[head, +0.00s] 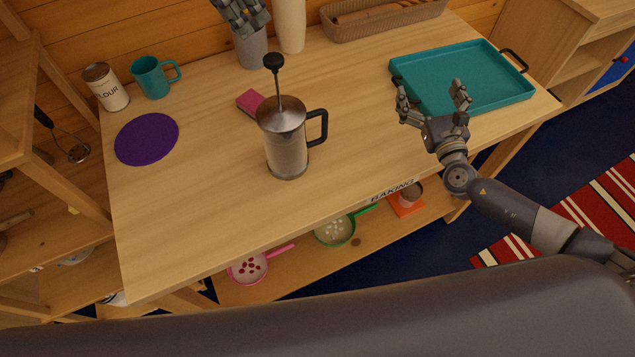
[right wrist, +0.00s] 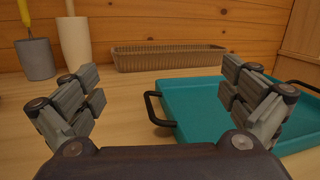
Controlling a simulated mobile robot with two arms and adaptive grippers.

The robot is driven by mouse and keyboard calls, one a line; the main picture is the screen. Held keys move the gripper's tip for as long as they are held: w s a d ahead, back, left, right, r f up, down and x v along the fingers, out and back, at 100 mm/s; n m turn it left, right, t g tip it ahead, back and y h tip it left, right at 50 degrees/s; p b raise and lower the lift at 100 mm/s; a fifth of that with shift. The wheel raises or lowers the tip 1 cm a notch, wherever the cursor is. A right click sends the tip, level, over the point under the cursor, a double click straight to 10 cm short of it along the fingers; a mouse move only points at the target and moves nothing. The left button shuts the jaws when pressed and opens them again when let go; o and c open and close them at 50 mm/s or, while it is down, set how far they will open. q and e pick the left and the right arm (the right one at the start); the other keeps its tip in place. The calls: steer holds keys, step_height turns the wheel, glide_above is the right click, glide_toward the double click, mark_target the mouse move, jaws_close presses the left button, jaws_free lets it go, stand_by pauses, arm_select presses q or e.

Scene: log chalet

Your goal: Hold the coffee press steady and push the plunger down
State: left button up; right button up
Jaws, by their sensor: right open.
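The coffee press (head: 287,145) stands upright on the wooden table, a steel-and-glass body with a black handle on its right. Its plunger knob (head: 273,62) is raised high on a thin rod above the lid. My right gripper (head: 433,95) is open and empty, to the right of the press and apart from it, near the teal tray. Its two fingers also show spread in the right wrist view (right wrist: 165,95), with nothing between them. My left gripper (head: 243,18) shows only partly at the top edge; its opening is unclear. The press is not in the right wrist view.
A teal tray (head: 415,96) with black handles lies at right. A pink block (head: 250,101) lies just behind the press. A purple mat (head: 147,139), teal mug (head: 152,79) and flour tin (head: 105,87) are at left. A basket (head: 385,27) stands at the back. The front table area is clear.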

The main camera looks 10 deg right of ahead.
mark_target(288, 152)
steer(key=s+a+f+n+g+y, duration=0.1)
steer(key=s+a+f+y, duration=0.1)
steer(key=s+a, duration=0.3)
steer(key=s+a+f+n+g+y, duration=0.1)
steer(key=s+a, duration=0.5)
steer(key=a, duration=0.7)
steer(key=s+a+f+n+g+y, duration=0.1)
steer(key=s+a+y, duration=0.4)
steer(key=a, duration=0.5)
steer(key=shift+s+f+n, duration=0.25)
steer(key=shift+f+n, duration=0.15)
steer(key=shift+f, duration=0.25)
steer(key=shift+s+f+n, duration=0.25)
steer(key=shift+f+n, duration=0.15)
steer(key=shift+f, duration=0.25)
steer(key=shift+a, duration=0.25)
steer(key=x, duration=1)
steer(key=shift+w+a+f, duration=0.15)
steer(key=shift+a, duration=0.05)
